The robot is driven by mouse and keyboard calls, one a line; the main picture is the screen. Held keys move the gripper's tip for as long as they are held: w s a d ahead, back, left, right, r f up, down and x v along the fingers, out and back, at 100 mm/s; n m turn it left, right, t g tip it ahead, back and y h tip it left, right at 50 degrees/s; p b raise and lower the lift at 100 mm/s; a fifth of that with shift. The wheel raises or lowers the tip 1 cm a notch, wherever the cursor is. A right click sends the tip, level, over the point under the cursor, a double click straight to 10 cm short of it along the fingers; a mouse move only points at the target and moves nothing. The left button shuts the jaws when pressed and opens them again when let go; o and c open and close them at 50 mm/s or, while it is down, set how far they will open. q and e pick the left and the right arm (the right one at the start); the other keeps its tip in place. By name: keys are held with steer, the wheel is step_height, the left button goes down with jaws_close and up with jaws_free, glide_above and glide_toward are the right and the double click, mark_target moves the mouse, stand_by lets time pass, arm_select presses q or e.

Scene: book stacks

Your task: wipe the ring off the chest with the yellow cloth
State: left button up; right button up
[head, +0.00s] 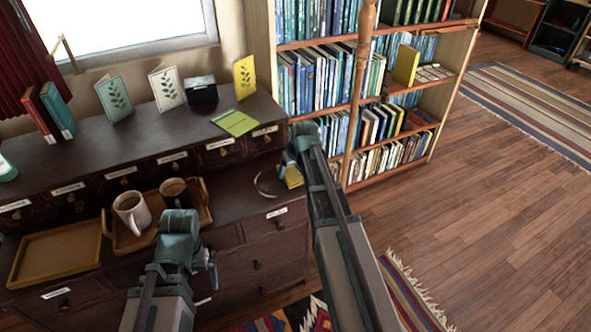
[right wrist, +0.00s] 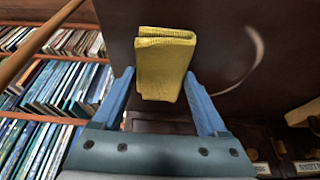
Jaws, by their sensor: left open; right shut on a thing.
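The yellow cloth (right wrist: 163,65) is a folded pad between the fingers of my right gripper (right wrist: 160,100) in the right wrist view. In the head view the cloth (head: 292,176) shows partly behind my right gripper (head: 294,160), at the right end of the chest's lower top. The pale ring (head: 264,184) is a curved mark on the dark wooden chest (head: 235,205), just left of the cloth. The ring also shows as an arc in the right wrist view (right wrist: 252,62), apart from the cloth. My left gripper (head: 205,262) is open and empty at the chest's front.
A wooden tray (head: 205,205) with a white mug (head: 131,212) and a dark mug (head: 175,192) stands left of the ring. An empty tray (head: 55,252) lies further left. Labelled small drawers (head: 172,160) rise behind. A bookcase (head: 345,100) stands close on the right.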

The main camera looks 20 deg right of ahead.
mark_target(266, 183)
steer(key=shift+a, duration=0.9)
steer(key=shift+s+a+f, duration=0.1)
steer(key=shift+s+a, duration=0.05)
steer(key=shift+a, duration=1.6)
steer(key=shift+a, duration=0.1)
steer(key=shift+a, duration=1.65)
